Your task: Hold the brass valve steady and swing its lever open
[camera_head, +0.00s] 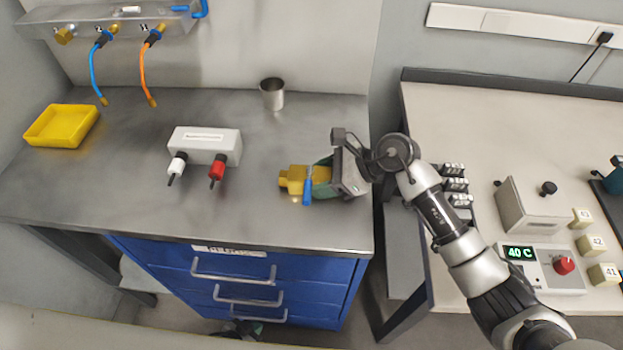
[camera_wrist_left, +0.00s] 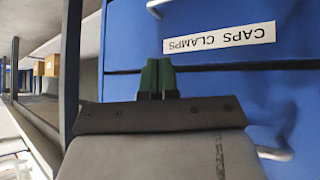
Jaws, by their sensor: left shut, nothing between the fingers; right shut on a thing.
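The brass valve (camera_head: 293,178) is on or just above the grey bench top near its right front part; I cannot tell if it touches. Its blue lever (camera_head: 308,187) points toward the bench's front edge, across the valve body. My right gripper (camera_head: 322,177) comes from the right and is shut on the valve, its green fingers hiding the valve's right end. My left gripper (camera_head: 243,328) is low in front of the blue drawers, mostly out of sight in the head view. In the left wrist view its green fingers (camera_wrist_left: 157,80) are shut together and empty.
A white box (camera_head: 205,141) with white and red connectors, a metal cup (camera_head: 272,93) and a yellow tray (camera_head: 62,126) stand on the bench. Blue and orange hoses hang at the back left. Blue drawers (camera_head: 235,285) sit below. Bench space left of the valve is clear.

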